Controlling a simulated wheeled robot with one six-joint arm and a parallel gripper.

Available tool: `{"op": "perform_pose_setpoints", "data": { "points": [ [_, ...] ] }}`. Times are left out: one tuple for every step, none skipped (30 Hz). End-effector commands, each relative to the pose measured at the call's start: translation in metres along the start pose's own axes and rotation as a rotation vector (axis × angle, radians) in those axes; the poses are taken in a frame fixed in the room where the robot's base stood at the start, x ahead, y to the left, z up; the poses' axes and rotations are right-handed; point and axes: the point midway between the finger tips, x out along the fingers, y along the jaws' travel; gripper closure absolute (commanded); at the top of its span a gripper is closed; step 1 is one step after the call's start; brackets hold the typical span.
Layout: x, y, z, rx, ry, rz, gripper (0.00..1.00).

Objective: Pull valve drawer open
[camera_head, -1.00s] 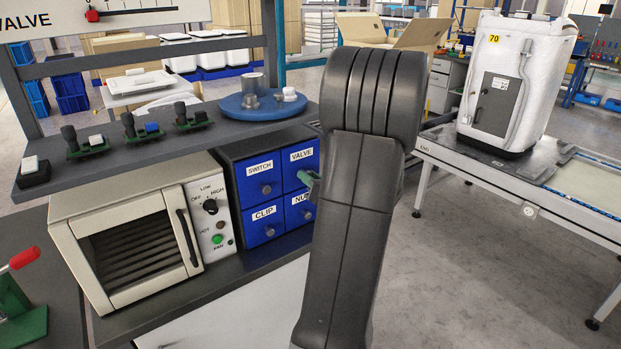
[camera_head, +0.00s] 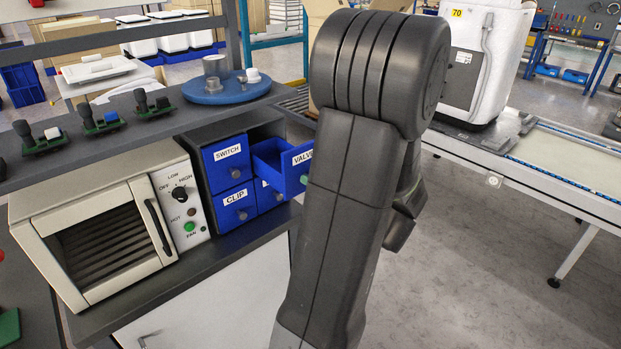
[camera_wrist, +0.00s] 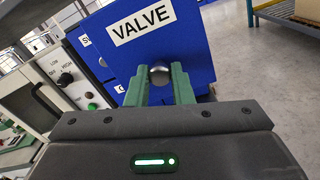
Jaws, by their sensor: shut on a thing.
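The blue valve drawer (camera_head: 297,168), with a white VALVE label, stands pulled out from the small drawer cabinet (camera_head: 205,172) in the head view. Its open inside shows behind its front. In the wrist view the drawer front (camera_wrist: 190,62) fills the upper middle. My gripper (camera_wrist: 160,84) has its green fingers on either side of the round grey knob (camera_wrist: 160,74) and is shut on it. In the head view my arm hides most of the gripper and part of the drawer front.
The switch drawer (camera_head: 228,166) and clip drawer (camera_head: 237,206) are closed. A cream oven (camera_head: 100,222) stands left of the cabinet. A shelf above holds a blue turntable (camera_head: 226,90). A conveyor (camera_head: 560,160) with a white container is at right. Open floor (camera_head: 470,260) lies in front.

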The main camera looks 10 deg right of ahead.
Motion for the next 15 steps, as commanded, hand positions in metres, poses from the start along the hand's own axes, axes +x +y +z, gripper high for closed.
{"op": "perform_pose_setpoints", "data": {
  "points": [
    [0.0002, -0.0002, 0.0002, 0.001, -0.001, -0.001, 1.0],
    [0.0003, -0.0002, 0.0002, 0.001, -0.001, -0.001, 1.0],
    [0.0003, -0.0002, 0.0002, 0.001, -0.001, -0.001, 1.0],
    [0.0004, -0.0002, 0.0002, 0.001, -0.001, -0.001, 1.0],
    [0.0004, -0.0001, 0.0002, 0.001, -0.001, -0.001, 0.78],
    [0.0004, -0.0001, 0.0001, 0.001, -0.001, 0.0, 0.7],
    [0.0005, -0.0001, 0.0001, 0.001, -0.001, 0.0, 0.64],
    [0.0005, -0.0001, 0.0001, 0.001, -0.001, 0.0, 0.58],
    [0.0005, -0.0001, 0.0001, 0.001, -0.001, 0.0, 0.57],
    [0.0006, -0.0001, 0.0001, 0.001, -0.001, 0.0, 0.57],
    [0.0006, 0.0, 0.0, 0.001, -0.001, 0.0, 0.57],
    [0.0006, 0.0, 0.0001, 0.001, -0.001, 0.0, 0.57],
    [0.0006, 0.0, 0.0, 0.0, -0.001, 0.0, 0.57],
    [0.0006, 0.0, 0.0, 0.0, -0.001, 0.0, 0.57],
    [0.0006, 0.0, 0.0, 0.0, -0.001, 0.0, 0.57]
  ]
}}
